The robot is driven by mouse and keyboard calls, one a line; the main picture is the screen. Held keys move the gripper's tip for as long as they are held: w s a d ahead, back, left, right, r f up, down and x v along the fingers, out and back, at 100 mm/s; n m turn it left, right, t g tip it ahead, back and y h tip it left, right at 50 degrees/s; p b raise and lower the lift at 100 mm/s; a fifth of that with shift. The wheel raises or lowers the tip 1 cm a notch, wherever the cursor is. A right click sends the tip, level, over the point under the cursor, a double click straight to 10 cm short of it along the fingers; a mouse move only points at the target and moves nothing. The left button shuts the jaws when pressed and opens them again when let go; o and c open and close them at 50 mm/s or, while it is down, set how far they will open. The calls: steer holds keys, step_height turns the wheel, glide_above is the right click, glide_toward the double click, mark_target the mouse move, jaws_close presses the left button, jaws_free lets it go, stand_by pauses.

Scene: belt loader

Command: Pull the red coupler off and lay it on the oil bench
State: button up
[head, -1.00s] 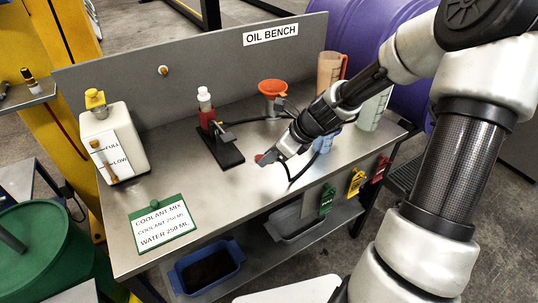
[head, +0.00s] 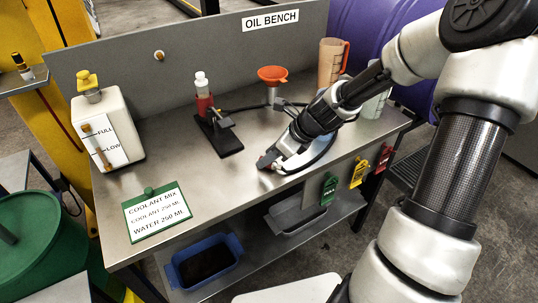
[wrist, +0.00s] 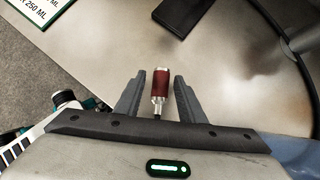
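The red coupler (wrist: 160,83), a short dark red cylinder with silvery metal ends, shows in the wrist view between my gripper's two grey fingers. My gripper (wrist: 157,95) is open, with a visible gap on each side of the coupler. In the head view my gripper (head: 268,163) is low over the front middle of the oil bench (head: 190,178); the coupler is mostly hidden there by the fingers. I cannot tell whether the coupler touches the bench top.
A black stand (head: 220,138) holds a red bottle behind my gripper. A white tank (head: 110,130) and a coolant card (head: 157,210) are at left. An orange funnel (head: 272,75) and a jug (head: 331,62) stand at the back. A black hose (head: 322,156) loops beside my gripper. The bench's left middle is clear.

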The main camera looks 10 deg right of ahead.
steer(key=shift+o, duration=0.4)
steer(key=p+v, duration=0.4)
steer(key=v, duration=1.3)
steer(key=shift+r, duration=0.25)
steer(key=shift+f, duration=0.1)
